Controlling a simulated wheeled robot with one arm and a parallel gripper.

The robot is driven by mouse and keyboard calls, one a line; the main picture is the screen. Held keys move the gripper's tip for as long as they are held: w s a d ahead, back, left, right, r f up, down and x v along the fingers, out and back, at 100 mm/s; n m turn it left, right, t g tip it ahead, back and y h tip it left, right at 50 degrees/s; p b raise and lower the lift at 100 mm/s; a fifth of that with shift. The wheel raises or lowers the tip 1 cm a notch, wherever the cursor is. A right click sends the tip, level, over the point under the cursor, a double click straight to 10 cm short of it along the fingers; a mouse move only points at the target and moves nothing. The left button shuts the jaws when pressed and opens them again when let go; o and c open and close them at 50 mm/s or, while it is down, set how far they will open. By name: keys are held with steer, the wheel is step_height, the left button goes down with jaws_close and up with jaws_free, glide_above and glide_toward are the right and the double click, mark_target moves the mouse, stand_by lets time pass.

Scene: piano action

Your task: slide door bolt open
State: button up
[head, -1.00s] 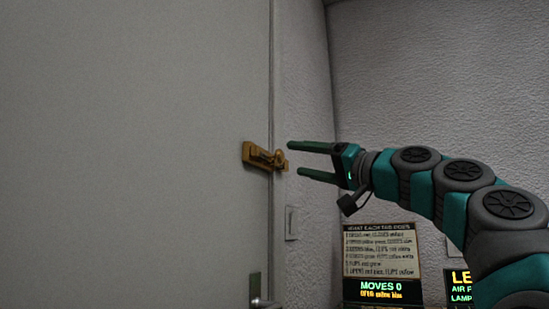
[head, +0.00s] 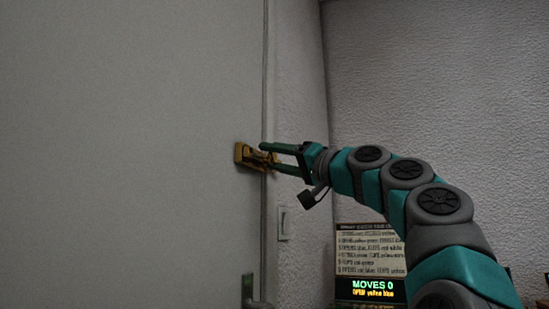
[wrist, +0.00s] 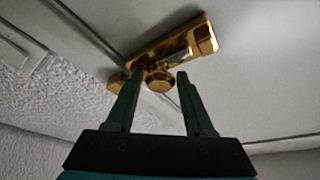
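The brass door bolt (head: 243,155) is mounted on the grey door (head: 130,130) at its right edge, reaching across the gap toward the frame. In the wrist view the bolt's plate (wrist: 203,38) and its round knob (wrist: 158,80) show clearly. My gripper (head: 268,157) is at the bolt, its two green fingers pointing left at it. In the wrist view my gripper (wrist: 158,85) is open, with the knob between or just beyond the fingertips. The left fingertip is close to the knob; I cannot tell whether they touch.
A door handle (head: 254,294) is low on the door's right edge. A light switch (head: 284,223) is on the wall beside the frame. A sign (head: 372,250) and a lit display (head: 371,290) stand at the lower right, behind my arm.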

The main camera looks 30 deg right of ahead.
jaws_close()
stand_by(1.0)
